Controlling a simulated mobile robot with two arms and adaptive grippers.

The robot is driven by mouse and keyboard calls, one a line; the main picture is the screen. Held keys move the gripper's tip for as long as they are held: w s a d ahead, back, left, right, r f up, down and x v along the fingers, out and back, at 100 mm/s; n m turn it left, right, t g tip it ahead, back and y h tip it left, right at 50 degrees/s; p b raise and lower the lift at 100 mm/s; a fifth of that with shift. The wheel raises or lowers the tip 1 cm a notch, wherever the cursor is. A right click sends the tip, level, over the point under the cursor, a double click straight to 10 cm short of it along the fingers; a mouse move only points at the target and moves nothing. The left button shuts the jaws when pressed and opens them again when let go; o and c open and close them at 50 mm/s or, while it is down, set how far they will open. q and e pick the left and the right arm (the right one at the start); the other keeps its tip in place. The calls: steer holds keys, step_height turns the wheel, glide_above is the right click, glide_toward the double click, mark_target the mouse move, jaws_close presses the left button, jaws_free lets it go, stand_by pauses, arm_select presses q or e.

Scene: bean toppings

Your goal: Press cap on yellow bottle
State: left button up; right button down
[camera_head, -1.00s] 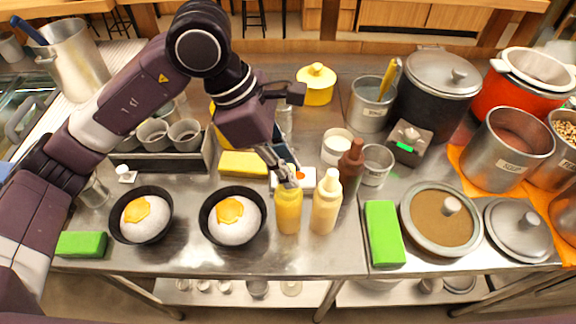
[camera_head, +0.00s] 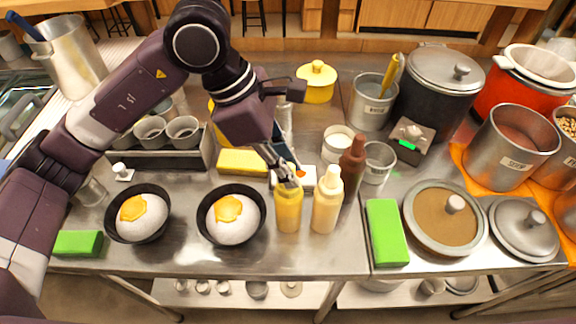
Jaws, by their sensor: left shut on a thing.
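The yellow bottle (camera_head: 288,212) stands upright on the steel counter, right of the second black bowl. My left gripper (camera_head: 290,182) comes down over its top from above and is shut at the cap. The cap is mostly hidden by the fingers, so I cannot tell whether it sits fully on the bottle. My right gripper is not in view.
A cream bottle (camera_head: 326,205) stands close on the right, with a brown bottle (camera_head: 351,168) behind it. Two black bowls, one here (camera_head: 231,214), hold rice and egg to the left. A green block (camera_head: 386,232) lies to the right. The counter's front strip is clear.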

arm_select(q)
steer(key=o, duration=0.8)
steer(key=shift+o, duration=0.2)
steer(key=o, duration=0.4)
steer(key=shift+r, duration=0.15)
steer(key=shift+r+p, duration=1.4)
steer(key=shift+r, duration=1.75)
